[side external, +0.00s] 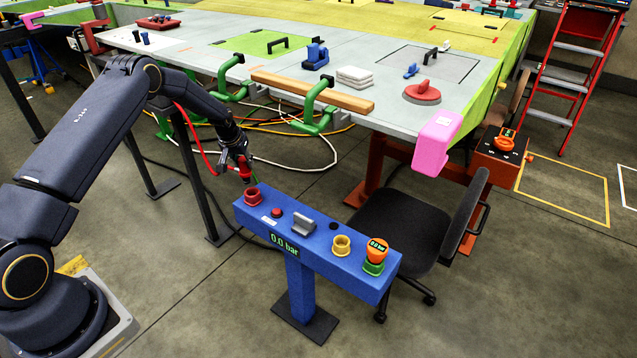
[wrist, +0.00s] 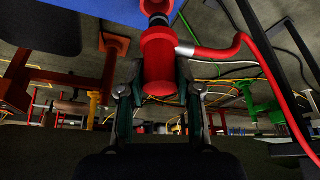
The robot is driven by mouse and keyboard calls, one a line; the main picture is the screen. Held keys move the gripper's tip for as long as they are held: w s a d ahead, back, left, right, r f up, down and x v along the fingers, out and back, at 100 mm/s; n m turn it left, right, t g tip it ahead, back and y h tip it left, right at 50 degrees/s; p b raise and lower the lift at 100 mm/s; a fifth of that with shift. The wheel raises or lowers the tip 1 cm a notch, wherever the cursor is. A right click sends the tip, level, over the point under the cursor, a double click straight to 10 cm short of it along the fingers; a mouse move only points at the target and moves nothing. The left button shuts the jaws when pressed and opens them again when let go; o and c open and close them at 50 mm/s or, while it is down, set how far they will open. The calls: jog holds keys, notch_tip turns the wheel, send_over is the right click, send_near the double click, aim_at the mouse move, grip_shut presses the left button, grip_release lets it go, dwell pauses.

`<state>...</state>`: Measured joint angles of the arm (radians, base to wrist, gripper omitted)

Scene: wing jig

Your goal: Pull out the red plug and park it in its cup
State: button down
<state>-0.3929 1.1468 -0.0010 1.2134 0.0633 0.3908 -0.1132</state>
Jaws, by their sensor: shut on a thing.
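The red plug (wrist: 160,68) is a thick red cylinder with a red hose leaving its side and a dark tip. My gripper (wrist: 160,98) is shut on it in the wrist view. In the side external view my gripper (side external: 245,168) hangs over the left end of a blue stand, with the red plug (side external: 246,171) pointing down. A red cup (side external: 253,196) stands on that end of the stand, just below the plug.
A large worktable (side external: 390,118) lies behind. A black chair (side external: 415,228) stands close behind the stand.

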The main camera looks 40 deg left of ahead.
aim_at(249, 179)
jog(key=shift+w+a+f, duration=0.25)
jog(key=shift+a+f, duration=0.05)
jog(key=shift+a, duration=0.15)
jog(key=shift+w+d, duration=0.2)
jog(key=shift+w, duration=0.4)
jog(key=shift+f, duration=1.95)
jog(key=shift+f, duration=0.55)
jog(key=shift+f, duration=0.25)
jog(key=shift+f, duration=1.1)
jog(key=c, duration=0.7)
grip_release()
